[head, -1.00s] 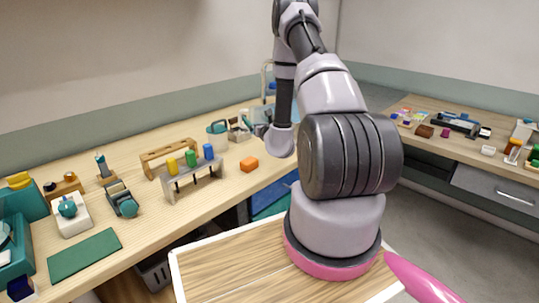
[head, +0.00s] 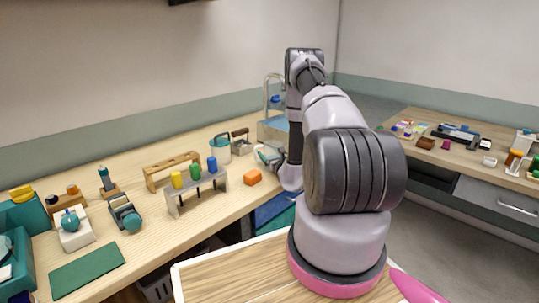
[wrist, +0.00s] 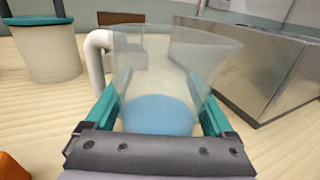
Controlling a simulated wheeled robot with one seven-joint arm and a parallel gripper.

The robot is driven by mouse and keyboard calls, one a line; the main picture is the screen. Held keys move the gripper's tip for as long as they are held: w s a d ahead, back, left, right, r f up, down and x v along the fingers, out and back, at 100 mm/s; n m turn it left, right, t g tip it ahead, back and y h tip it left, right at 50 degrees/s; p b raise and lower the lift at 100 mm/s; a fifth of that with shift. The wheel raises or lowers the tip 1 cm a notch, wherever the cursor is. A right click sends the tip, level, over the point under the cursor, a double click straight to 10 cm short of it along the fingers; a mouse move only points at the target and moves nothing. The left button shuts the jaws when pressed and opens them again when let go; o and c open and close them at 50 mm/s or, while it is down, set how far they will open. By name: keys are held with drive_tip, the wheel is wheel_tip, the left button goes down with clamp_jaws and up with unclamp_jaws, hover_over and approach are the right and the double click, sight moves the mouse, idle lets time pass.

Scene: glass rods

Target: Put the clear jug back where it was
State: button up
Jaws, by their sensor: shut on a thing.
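The clear jug (wrist: 165,70) fills the middle of the wrist view. It is see-through, with a white handle (wrist: 97,60) on its left and blue in its lower part. My gripper (wrist: 160,108) has its teal fingers on both sides of the jug and is shut on it. The jug looks upright, over or on the wooden counter (wrist: 60,120); its base is hidden by the gripper, so I cannot tell if it touches. In the head view my gripper (head: 268,156) is small and partly behind my arm, near the sink.
A teal-lidded beaker (wrist: 47,50) stands left of the jug, and a metal sink (wrist: 270,75) is at its right. A rack (head: 197,190) with coloured pieces stands further left. Bare counter lies around the jug.

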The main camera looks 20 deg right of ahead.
drive_tip(key=o, duration=1.5)
drive_tip(key=shift+s, duration=0.2)
drive_tip(key=s, duration=1.1)
drive_tip(key=shift+s+a+r, duration=0.1)
drive_tip(key=shift+s+a, duration=0.2)
drive_tip(key=shift+d, duration=0.1)
